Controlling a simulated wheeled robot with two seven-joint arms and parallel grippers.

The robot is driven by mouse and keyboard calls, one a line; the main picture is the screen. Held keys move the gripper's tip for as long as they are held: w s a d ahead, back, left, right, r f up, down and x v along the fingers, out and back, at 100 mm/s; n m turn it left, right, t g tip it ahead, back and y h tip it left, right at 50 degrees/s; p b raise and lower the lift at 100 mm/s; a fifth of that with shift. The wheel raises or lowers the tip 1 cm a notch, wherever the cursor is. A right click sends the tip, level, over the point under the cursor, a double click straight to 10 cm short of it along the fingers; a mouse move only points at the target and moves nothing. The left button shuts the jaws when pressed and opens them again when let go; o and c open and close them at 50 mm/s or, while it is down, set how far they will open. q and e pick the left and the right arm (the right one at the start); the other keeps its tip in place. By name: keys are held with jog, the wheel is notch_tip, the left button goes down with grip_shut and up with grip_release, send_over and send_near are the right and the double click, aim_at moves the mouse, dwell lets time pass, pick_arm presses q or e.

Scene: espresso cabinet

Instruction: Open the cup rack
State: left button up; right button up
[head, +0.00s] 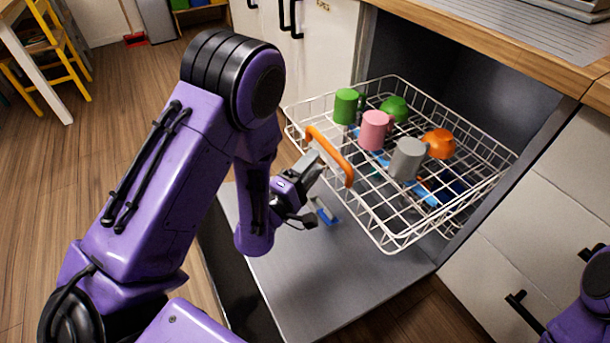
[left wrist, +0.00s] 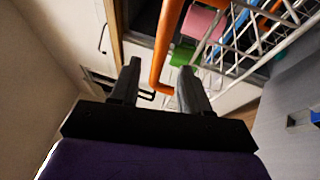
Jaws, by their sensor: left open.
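The cup rack (head: 393,248) is a white wire basket, pulled well out of the cabinet above its lowered door. It carries green, pink, grey and orange cups. An orange handle (head: 334,157) is on its front side; in the left wrist view the handle (left wrist: 163,50) runs down to between my fingertips. My left gripper (head: 316,160) is at the handle, with its fingers open on either side and not shut on it. Its fingers also show in the left wrist view (left wrist: 158,72). Only part of my right arm shows at the lower right edge; its gripper is out of view.
The lowered grey door (head: 310,285) lies below the rack. A wooden counter edge (head: 500,42) runs above the cabinet opening, with white drawers (head: 535,215) to the right. Open wooden floor, a yellow chair (head: 50,55) and a table are at the left.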

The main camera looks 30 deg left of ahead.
pick_arm(q)
jog(key=b+v, duration=0.1)
jog(key=v, duration=0.3)
jog(key=shift+w, duration=0.1)
